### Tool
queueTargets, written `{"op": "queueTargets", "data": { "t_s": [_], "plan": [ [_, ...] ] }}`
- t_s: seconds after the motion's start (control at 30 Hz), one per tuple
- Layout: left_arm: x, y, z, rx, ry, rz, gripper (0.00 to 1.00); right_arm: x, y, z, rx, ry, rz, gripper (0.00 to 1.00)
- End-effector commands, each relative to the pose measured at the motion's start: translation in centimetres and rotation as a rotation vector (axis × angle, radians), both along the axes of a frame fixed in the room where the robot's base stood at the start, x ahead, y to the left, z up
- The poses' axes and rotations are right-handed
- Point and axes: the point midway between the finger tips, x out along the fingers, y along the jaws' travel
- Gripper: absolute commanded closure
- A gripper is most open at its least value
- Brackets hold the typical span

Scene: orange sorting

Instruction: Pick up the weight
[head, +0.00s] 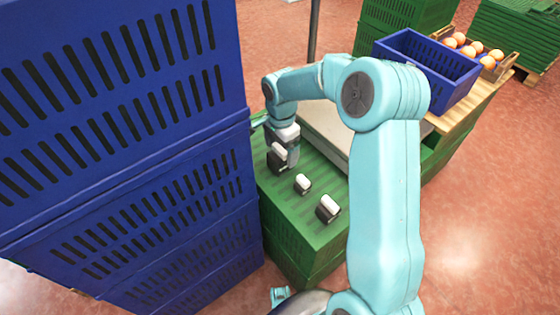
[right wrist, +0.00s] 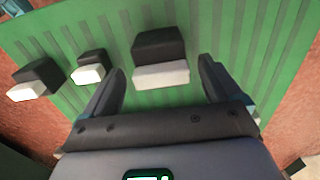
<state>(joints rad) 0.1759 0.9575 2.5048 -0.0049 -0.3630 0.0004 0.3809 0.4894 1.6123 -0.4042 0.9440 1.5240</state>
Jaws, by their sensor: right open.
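Three black-and-white weights stand in a row on a green slatted crate top (head: 275,205). In the head view they are the far weight (head: 277,162), the smaller middle weight (head: 302,184) and the near weight (head: 328,208). My right gripper (head: 288,158) is at the far weight and partly hides it. In the right wrist view, the open fingers of my right gripper (right wrist: 162,76) are on either side of a weight (right wrist: 160,58), with green showing between them and it. The smaller weight (right wrist: 90,66) and another weight (right wrist: 36,79) are left of the fingers. My left gripper is not in view.
Tall stacked blue crates (head: 120,110) stand close on the left of the green crate. Behind my right arm, a blue crate (head: 425,70) and a wooden box of oranges (head: 507,60) rest on a wooden top (head: 455,118). Reddish floor (head: 490,200) is clear at right.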

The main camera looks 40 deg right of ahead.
Motion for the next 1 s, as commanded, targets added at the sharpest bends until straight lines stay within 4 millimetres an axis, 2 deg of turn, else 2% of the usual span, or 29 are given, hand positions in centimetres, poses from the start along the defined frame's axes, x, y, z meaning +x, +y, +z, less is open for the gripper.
{"op": "queueTargets", "data": {
  "t_s": [0.03, 0.2, 0.43, 0.47, 0.7, 0.73, 1.0],
  "plan": [
    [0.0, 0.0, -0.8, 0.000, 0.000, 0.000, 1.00, 0.0, 0.1, -1.4, 0.001, 0.003, 0.001, 0.08],
    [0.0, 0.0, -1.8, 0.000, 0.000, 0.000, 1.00, 0.2, 0.2, -3.9, 0.001, 0.003, 0.000, 0.08],
    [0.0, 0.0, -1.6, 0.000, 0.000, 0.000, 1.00, 0.2, 0.2, -4.0, 0.001, 0.001, 0.000, 0.08],
    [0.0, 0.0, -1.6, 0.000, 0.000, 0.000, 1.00, 0.2, 0.2, -4.0, 0.001, 0.001, 0.000, 0.15],
    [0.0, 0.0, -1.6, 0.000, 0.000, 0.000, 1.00, 0.2, 0.2, -3.9, 0.001, 0.001, 0.000, 0.93],
    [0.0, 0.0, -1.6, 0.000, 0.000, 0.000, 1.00, 0.2, 0.2, -3.9, 0.001, 0.001, 0.000, 1.00],
    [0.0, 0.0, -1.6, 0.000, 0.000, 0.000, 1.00, 0.3, 0.1, -3.7, 0.000, -0.002, 0.000, 1.00]
  ]
}}
